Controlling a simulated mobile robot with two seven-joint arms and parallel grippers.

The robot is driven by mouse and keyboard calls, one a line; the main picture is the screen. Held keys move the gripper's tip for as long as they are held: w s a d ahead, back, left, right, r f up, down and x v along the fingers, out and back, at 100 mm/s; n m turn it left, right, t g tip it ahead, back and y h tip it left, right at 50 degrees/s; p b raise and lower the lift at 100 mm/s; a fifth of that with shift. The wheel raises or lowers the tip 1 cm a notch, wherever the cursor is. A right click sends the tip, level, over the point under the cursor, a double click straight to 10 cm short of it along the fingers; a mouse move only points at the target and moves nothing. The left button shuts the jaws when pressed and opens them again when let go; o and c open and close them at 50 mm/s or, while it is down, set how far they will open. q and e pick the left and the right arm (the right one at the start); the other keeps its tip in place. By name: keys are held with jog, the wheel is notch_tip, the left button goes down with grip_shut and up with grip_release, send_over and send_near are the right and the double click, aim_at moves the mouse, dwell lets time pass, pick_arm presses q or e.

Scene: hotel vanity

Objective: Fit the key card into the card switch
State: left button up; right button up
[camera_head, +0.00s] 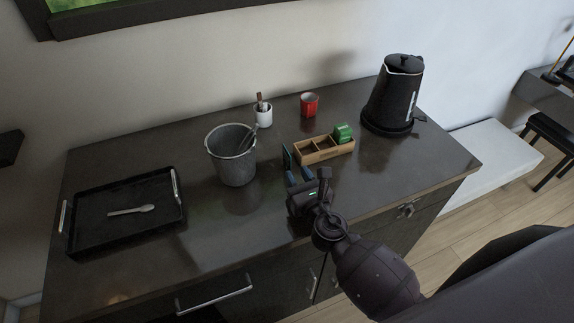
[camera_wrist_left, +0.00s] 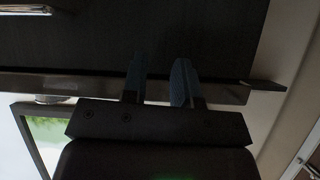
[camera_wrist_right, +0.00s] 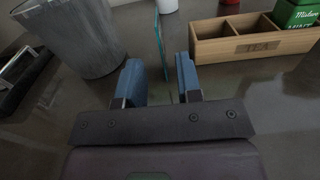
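A thin, dark teal upright plate (camera_head: 287,157) stands on the counter at the left end of the wooden box. In the right wrist view the plate (camera_wrist_right: 161,45) shows nearly edge-on, in line with the gap between my fingers. I cannot tell whether it is the key card or part of the card switch; nothing else in view is clearly either. My right gripper (camera_head: 299,177) is open, its blue fingers (camera_wrist_right: 161,80) apart just in front of the plate, with no grip visible. My left gripper (camera_wrist_left: 160,80) is open and empty, outside the head view.
A wooden tea box (camera_head: 324,149) with a green tin (camera_head: 343,133) is right of the plate. A grey bucket (camera_head: 231,155) stands left. A red cup (camera_head: 309,104), white cup (camera_head: 262,116) and black kettle (camera_head: 393,95) stand behind. A black tray (camera_head: 125,212) lies far left.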

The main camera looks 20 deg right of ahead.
aim_at(287, 159)
jog(key=shift+f, duration=0.65)
jog(key=shift+w+r, duration=0.25)
jog(key=shift+w, duration=0.15)
jog(key=shift+w+a, duration=0.1)
jog(key=shift+w, duration=3.25)
grip_shut()
